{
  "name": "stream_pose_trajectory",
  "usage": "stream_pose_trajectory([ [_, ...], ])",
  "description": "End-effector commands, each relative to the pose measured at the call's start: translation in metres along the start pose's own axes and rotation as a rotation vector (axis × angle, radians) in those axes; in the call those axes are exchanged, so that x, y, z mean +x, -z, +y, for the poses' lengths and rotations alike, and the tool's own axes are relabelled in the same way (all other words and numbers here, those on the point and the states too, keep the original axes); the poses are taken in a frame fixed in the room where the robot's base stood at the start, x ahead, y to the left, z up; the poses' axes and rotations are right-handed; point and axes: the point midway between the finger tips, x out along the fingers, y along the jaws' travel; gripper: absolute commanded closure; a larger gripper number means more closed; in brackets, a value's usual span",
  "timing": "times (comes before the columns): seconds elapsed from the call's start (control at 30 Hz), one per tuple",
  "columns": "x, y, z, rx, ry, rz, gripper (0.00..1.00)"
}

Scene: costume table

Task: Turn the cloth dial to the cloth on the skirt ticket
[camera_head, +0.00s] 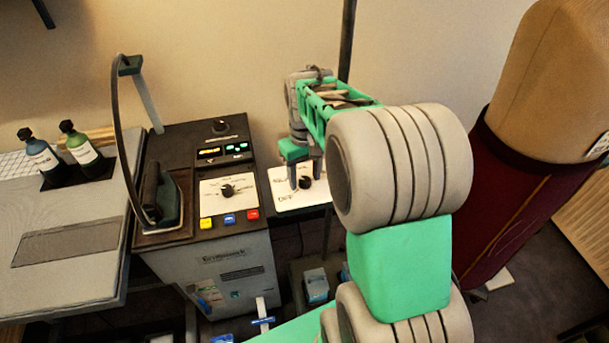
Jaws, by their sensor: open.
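A black dial (227,190) sits on the white panel of the iron station, its marks too small to read. A second black dial (305,182) sits on a white plate to its right. I cannot tell for sure which is the cloth dial. My gripper (304,180) points down at the second dial, open, with its fingers on either side of the knob; I cannot tell if they touch it. A dark red skirt (520,205) hangs on the dress form at right. A white ticket (598,146) shows at its upper edge, its writing unreadable.
The iron station (215,255) has another knob (220,126), a lit display (222,151) and coloured buttons (229,219). An iron (163,200) rests on its left. Two bottles (60,155) stand on the left table. A dark pole (347,40) rises behind my arm.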

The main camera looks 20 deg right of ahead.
Motion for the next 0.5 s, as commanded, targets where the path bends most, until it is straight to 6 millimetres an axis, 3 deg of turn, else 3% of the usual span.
stream_pose_trajectory([
  [0.3, -0.057, 0.001, 0.0, 0.0, -0.001, 0.005, 0.48],
  [0.5, -0.076, 0.0, -0.001, 0.0, 0.0, 0.002, 0.48],
])
